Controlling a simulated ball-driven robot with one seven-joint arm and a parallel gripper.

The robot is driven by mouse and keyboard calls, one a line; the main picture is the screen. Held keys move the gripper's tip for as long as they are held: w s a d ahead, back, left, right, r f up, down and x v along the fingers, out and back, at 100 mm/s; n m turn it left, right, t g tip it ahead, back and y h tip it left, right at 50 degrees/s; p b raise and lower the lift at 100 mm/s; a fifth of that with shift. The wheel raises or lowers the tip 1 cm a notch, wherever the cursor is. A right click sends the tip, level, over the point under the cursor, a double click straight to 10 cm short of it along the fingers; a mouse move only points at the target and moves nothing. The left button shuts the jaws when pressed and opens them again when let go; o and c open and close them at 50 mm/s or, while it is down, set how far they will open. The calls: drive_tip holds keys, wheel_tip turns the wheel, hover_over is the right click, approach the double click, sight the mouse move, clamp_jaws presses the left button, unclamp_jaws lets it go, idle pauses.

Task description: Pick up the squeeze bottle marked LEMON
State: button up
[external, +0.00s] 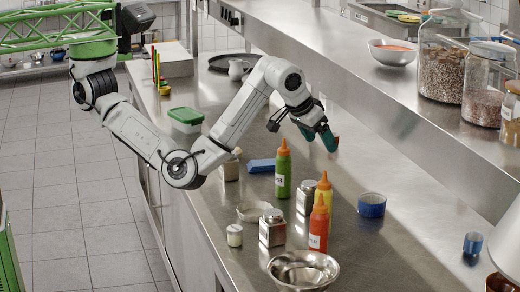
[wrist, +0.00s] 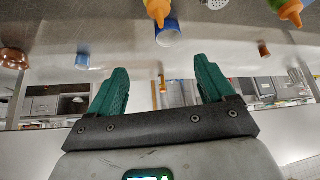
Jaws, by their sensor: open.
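A yellow squeeze bottle (external: 323,197) with an orange nozzle stands on the steel counter. A red one (external: 318,230) stands in front of it and a green one (external: 283,172) behind to the left. Their label text is too small to read, so I cannot confirm which says LEMON. In the wrist view, the yellow bottle (wrist: 157,8) shows at the top, partly cut off, and the green one (wrist: 289,11) at top right. My gripper (external: 319,139) has teal fingers, open and empty, above and behind the bottles. The fingers (wrist: 158,76) are spread apart in the wrist view.
Metal tins (external: 272,229) and a steel bowl (external: 303,271) crowd the bottles on the left and front. A blue round container (external: 372,206) stands to their right. A raised shelf with glass jars (external: 442,62) runs along the right. The counter right of the green bottle looks fairly clear.

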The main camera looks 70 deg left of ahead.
drive_tip(key=g, duration=0.2)
approach(322, 181)
drive_tip(key=f, duration=0.1)
drive_tip(key=b+x, duration=0.1)
drive_tip(key=x, duration=0.2)
drive_tip(key=b+x, duration=0.1)
drive_tip(key=x, duration=0.2)
drive_tip(key=shift+w+d, duration=0.2)
drive_tip(key=shift+w, duration=0.15)
drive_tip(key=shift+x, duration=2.55)
drive_tip(key=shift+s+a, duration=0.15)
drive_tip(key=shift+c, duration=0.3)
clamp_jaws()
